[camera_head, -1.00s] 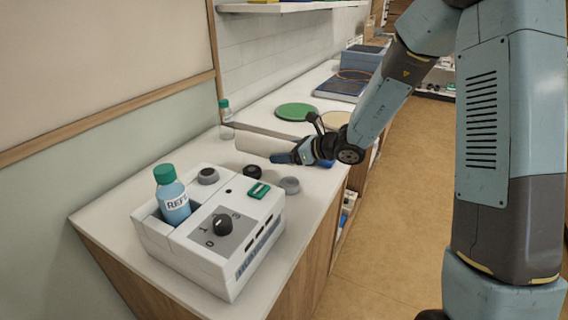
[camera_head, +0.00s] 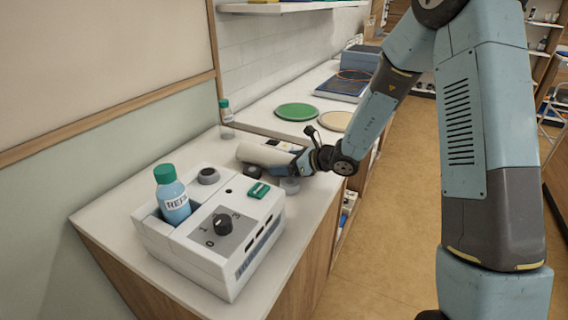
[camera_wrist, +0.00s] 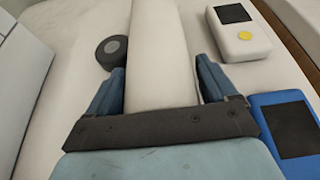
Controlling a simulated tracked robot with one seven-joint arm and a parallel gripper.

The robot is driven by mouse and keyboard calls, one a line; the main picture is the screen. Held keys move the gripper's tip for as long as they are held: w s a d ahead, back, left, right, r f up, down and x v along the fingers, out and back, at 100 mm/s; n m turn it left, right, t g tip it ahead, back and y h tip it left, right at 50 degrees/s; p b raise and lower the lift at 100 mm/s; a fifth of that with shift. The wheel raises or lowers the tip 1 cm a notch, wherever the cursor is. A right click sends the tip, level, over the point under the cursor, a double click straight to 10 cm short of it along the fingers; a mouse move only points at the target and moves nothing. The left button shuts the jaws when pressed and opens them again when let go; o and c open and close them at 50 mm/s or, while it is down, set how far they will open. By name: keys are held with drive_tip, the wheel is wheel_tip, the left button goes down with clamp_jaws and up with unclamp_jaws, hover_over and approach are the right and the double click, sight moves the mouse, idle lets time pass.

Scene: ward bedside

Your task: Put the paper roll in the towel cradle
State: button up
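The paper roll (camera_head: 265,155) is a thick white cylinder over the counter, just behind the white machine. It also shows in the wrist view (camera_wrist: 161,50), running lengthwise between my fingers. My gripper (camera_head: 298,162) is at the roll's right end in the head view. In the wrist view its two blue fingers (camera_wrist: 160,75) stand on either side of the roll. The left finger is close against it and a narrow gap shows at the right finger. I cannot make out the towel cradle in either view.
A white machine (camera_head: 205,235) with a teal-capped bottle (camera_head: 172,195) stands in front. A dark round knob (camera_wrist: 112,52) is left of the roll. A white device (camera_wrist: 240,32) and a blue device (camera_wrist: 293,130) lie to the right. A green disc (camera_head: 297,112) lies farther back.

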drive_tip(key=shift+o, duration=0.9)
drive_tip(key=shift+d+r, duration=0.1)
drive_tip(key=v, duration=1.1)
drive_tip(key=shift+s+d+r, duration=0.1)
drive_tip(key=shift+s+d, duration=0.1)
drive_tip(key=shift+d, duration=0.15)
